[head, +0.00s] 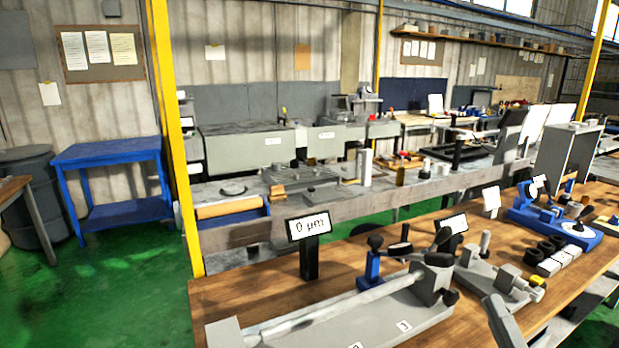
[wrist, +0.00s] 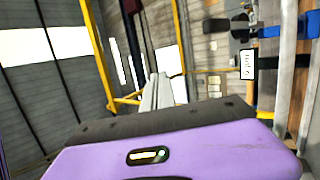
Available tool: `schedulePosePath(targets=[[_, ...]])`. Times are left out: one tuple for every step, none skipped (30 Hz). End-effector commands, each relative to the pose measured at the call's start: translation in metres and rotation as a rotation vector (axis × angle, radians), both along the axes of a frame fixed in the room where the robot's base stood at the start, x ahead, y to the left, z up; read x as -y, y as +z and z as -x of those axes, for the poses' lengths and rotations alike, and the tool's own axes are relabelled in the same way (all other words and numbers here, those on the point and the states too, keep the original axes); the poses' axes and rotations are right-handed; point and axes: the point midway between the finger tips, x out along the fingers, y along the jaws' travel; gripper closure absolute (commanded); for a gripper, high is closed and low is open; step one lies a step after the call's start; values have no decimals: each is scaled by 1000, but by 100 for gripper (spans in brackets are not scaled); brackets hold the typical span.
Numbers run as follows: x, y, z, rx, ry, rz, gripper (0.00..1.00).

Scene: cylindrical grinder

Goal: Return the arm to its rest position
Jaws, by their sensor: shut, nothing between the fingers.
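My gripper (wrist: 160,78) shows in the wrist view as pale grey fingers, closed together with nothing between them. They stick up beyond a dark edge and my purple wrist housing. The fingers point toward open air, with windows and yellow beams behind them and no object touching them. In the head view I cannot make out my gripper.
In the head view a wooden bench (head: 243,292) holds a long grey fixture (head: 400,318), a "0 µm" display (head: 309,225) and a blue device (head: 557,228). A grey machine bed (head: 335,211) stands behind it. A blue cart (head: 108,152) stands left. Green floor is clear there.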

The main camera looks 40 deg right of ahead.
Motion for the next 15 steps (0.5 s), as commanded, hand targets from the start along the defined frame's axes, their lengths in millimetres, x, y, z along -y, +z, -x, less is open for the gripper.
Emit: schedulePosePath(targets=[[-21, -11, -3, 40, 79, -142, 100], [-30, -16, -4, 66, 121, -227, 100], [-43, -24, -4, 95, 173, -341, 100], [-53, -30, -5, 113, 211, -424, 100], [-63, -37, -5, 126, 246, -507, 100], [-77, -47, -5, 139, 291, -617, 100], [-88, -54, -4, 145, 323, -700, 100], [-98, -62, -3, 149, 352, -781, 100], [-113, -71, -1, 149, 388, -886, 100], [-125, -79, 0, 145, 413, -963, 100], [-137, -86, 3, 138, 434, -1039, 100], [-153, -96, 7, 124, 459, -1138, 100], [-164, -103, 11, 109, 476, -1206, 100], [-177, -109, 15, 92, 491, -1274, 100], [-193, -118, 22, 62, 507, -1358, 100]])
